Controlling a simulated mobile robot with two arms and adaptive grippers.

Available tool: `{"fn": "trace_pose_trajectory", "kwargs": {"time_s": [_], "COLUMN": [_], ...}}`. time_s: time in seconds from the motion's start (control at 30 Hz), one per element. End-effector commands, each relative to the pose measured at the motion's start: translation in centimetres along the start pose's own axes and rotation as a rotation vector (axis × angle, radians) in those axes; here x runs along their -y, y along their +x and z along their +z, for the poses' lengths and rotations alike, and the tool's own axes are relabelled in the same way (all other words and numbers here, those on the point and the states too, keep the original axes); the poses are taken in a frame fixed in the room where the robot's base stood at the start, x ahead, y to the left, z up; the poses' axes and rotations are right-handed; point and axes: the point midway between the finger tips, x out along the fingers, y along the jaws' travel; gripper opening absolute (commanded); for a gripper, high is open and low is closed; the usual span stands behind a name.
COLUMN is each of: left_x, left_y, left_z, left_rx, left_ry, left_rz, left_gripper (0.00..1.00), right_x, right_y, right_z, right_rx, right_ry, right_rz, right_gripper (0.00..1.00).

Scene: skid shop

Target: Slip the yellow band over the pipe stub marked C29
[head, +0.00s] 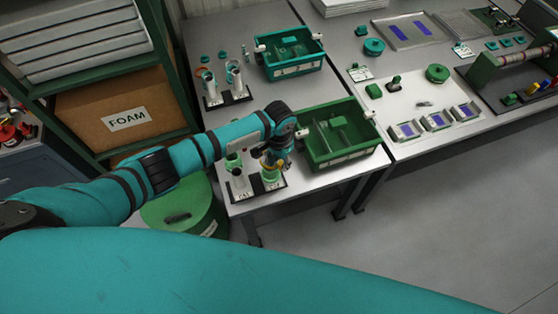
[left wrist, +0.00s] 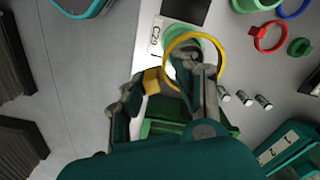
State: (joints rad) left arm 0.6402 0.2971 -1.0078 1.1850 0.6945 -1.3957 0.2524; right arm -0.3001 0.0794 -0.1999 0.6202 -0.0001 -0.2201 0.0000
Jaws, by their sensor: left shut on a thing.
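The yellow band (left wrist: 222,55) is held in the fingers of my left gripper (left wrist: 182,82), which is shut on its near side. The band overlaps the green-topped pipe stub (left wrist: 183,42) beside the C29 label (left wrist: 155,36) in the left wrist view, set a little to the right of its centre. I cannot tell whether the band is above the stub or around it. In the head view my left gripper (head: 275,161) is right over the right-hand front stub (head: 271,179) and partly hides it. My right gripper is not in view.
Another stub (head: 238,184) stands to the left on the same dark base. A green bin (head: 345,161) stands close on the right. Two stubs (head: 233,74) stand behind. In the left wrist view, a red ring (left wrist: 270,38) and several small fittings lie on the right.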

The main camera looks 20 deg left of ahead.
Motion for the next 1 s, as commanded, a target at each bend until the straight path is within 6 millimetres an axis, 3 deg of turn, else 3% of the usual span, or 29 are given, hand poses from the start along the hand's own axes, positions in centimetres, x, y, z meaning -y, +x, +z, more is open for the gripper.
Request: {"fn": "trace_pose_trajectory", "kwargs": {"time_s": [0.57,1.0], "left_x": [0.0,0.0], "left_y": [-0.1,0.9], "left_z": [0.0,0.0], "left_rx": [0.0,0.001], "left_ry": [0.0,0.0], "left_rz": [0.0,0.001], "left_gripper": [0.14,0.14], "right_x": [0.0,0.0], "right_y": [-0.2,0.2], "right_z": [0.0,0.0], "right_rx": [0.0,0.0], "right_ry": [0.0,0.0], "right_rz": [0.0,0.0], "right_gripper": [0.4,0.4]}}
